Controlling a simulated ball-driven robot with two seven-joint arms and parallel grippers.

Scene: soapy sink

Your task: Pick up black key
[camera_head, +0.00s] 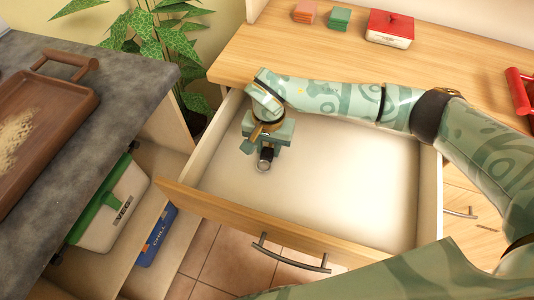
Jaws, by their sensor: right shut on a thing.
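My right gripper (265,154) reaches down into the open wooden drawer (348,195), near its left end. Its fingers are shut on a small dark piece, which I take to be the black key (265,164). Only a little of it shows at the fingertips, low over the pale drawer floor; the rest is hidden by the gripper. I cannot tell whether it still touches the floor. My left gripper is not in view.
The drawer's front panel (225,211) and side walls stand around my right gripper; the rest of its floor is bare. A red box (390,29) and small pads (340,18) stand on the wooden counter (290,50). A brown tray (40,125) lies on the grey counter at left.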

